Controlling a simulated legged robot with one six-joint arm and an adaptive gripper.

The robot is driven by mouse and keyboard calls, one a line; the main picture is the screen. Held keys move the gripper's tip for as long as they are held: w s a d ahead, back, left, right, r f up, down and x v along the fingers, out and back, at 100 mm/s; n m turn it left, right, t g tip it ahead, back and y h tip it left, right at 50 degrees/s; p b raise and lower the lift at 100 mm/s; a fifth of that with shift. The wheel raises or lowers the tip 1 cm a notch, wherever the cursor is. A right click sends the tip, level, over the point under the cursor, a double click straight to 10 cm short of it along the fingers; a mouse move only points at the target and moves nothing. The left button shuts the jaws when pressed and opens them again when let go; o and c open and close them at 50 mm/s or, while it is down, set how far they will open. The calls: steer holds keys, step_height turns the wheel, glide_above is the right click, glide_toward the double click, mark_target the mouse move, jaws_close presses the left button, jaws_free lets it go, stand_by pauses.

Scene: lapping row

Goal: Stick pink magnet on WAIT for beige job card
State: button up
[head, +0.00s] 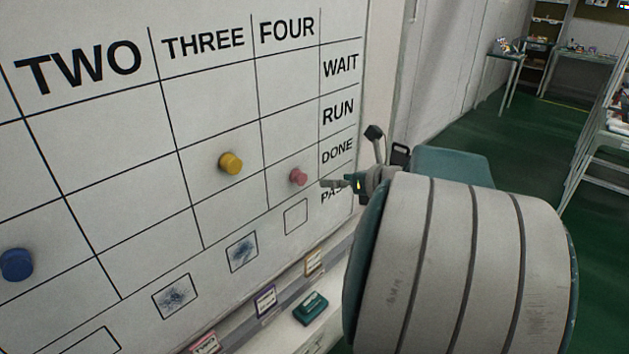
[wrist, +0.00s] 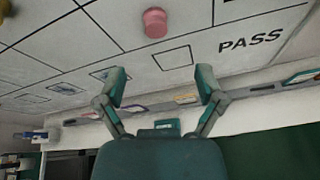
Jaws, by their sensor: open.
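The pink magnet (head: 298,177) sits on the white board in column FOUR, in the row labelled DONE. It also shows in the wrist view (wrist: 155,22), ahead of my gripper and apart from it. The WAIT row label (head: 340,65) is at the board's upper right, and the WAIT cell under FOUR is empty. A card with a beige-orange frame (head: 314,262) stands on the ledge below column FOUR; its writing is unreadable. My gripper (wrist: 163,82) is open and empty, facing the board. In the head view its fingers (head: 335,184) are right of the pink magnet.
A yellow magnet (head: 231,163) is in column THREE, row RUN; a blue magnet (head: 17,265) is at far left. Purple (head: 265,300) and pink (head: 205,343) framed cards stand on the ledge. A teal block (head: 310,308) lies below. Green floor (head: 510,140) is open at right.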

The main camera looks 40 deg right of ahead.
mark_target(303, 180)
steer(key=x, duration=0.3)
steer(key=a+x, duration=0.1)
steer(key=x, duration=0.5)
steer(key=shift+w+a+r, duration=0.1)
steer(key=shift+w+a, duration=0.05)
steer(key=shift+a, duration=0.15)
steer(key=shift+w+d, duration=0.15)
steer(key=shift+w, duration=0.1)
steer(key=shift+w+d+f, duration=0.2)
steer(key=shift+d+f, duration=0.1)
steer(key=shift+d, duration=0.3)
steer(key=shift+a+r, duration=0.1)
steer(key=shift+a, duration=0.4)
steer(key=c, duration=1.2)
steer(key=shift+s, duration=0.1)
steer(key=shift+s+d, duration=0.2)
steer(key=shift+d, duration=0.05)
jaws_close()
